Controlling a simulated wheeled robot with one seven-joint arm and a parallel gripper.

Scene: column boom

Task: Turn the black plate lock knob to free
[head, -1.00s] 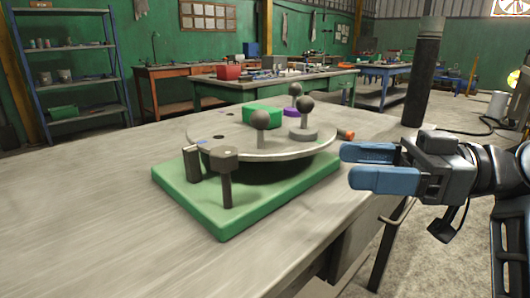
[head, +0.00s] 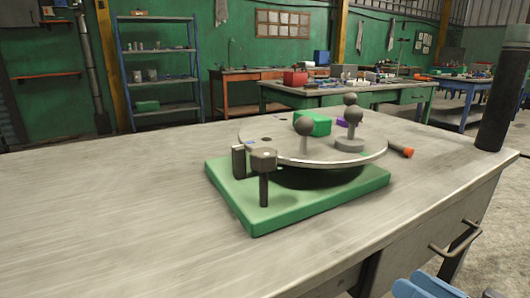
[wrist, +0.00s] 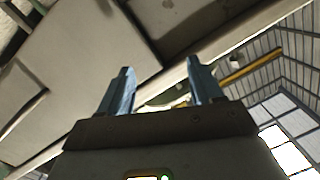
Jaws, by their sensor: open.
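A round metal plate (head: 285,148) sits on a green base (head: 300,210) on the workbench. A dark faceted knob (head: 263,160) stands on a black post at the base's front left corner, by the plate's rim; I take it for the plate lock knob. Its lock setting cannot be read from here. My gripper (head: 432,287) is at the bottom right of the head view, right of and nearer than the base, partly cut off by the frame. In the wrist view my gripper (wrist: 160,75) has its two blue fingers apart with nothing held between them.
The plate carries ball-topped posts (head: 305,128), a green block (head: 313,123) and a purple piece (head: 342,123). An orange-tipped rod (head: 402,150) sticks out at right. A dark column (head: 500,100) stands far right. The bench top (head: 110,200) is clear at left.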

